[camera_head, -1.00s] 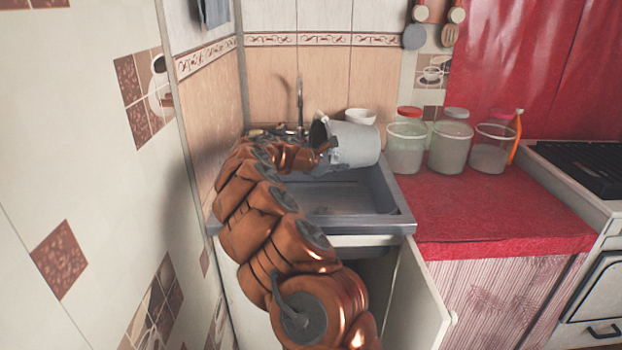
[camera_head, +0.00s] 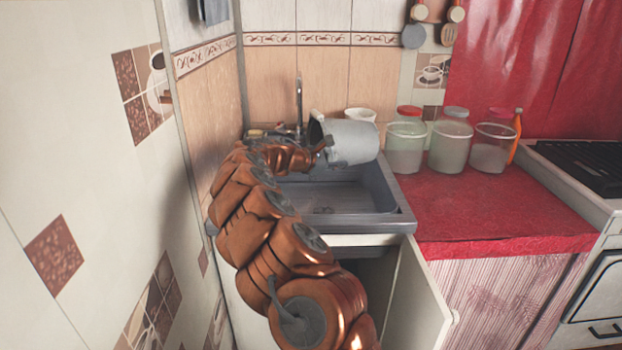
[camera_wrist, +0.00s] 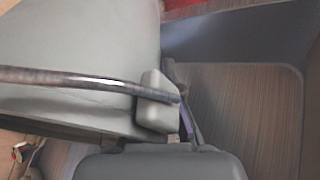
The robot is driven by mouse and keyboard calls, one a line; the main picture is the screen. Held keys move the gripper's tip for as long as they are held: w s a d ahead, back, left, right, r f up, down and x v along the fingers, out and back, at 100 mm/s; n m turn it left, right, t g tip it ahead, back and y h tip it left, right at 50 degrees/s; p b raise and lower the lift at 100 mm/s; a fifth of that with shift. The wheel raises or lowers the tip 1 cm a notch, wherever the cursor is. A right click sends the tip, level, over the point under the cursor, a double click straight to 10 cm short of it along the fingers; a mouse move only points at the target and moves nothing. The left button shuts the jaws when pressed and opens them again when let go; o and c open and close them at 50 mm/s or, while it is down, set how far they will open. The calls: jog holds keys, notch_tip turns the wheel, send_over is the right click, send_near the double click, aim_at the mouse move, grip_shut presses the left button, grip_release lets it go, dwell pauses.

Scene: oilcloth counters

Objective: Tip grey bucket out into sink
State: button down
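The grey bucket (camera_head: 352,142) lies tipped on its side in the air above the sink (camera_head: 385,205), its dark mouth toward the left and its base toward the right. My gripper (camera_head: 324,148) is at the rim end of the bucket and appears shut on it; the fingertips are small and partly hidden in the head view. In the wrist view the bucket's grey wall (camera_wrist: 75,45) fills the upper left, with its curved metal handle crossing it. The ribbed sink floor (camera_wrist: 245,115) shows on the right. The bucket's inside and contents are mostly hidden.
A faucet (camera_head: 299,105) stands behind the sink, near the bucket's mouth. A white bowl (camera_head: 360,115) is behind the bucket. Clear jars (camera_head: 405,147) stand on the red counter (camera_head: 470,210) to the right. A cabinet door (camera_head: 420,295) hangs open below. The tiled wall is close on the left.

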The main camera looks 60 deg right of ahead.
jog(key=shift+a+r+h+b, duration=0.15)
jog(key=shift+r+h+b, duration=0.15)
jog(key=shift+b, duration=0.3)
dwell(1.6)
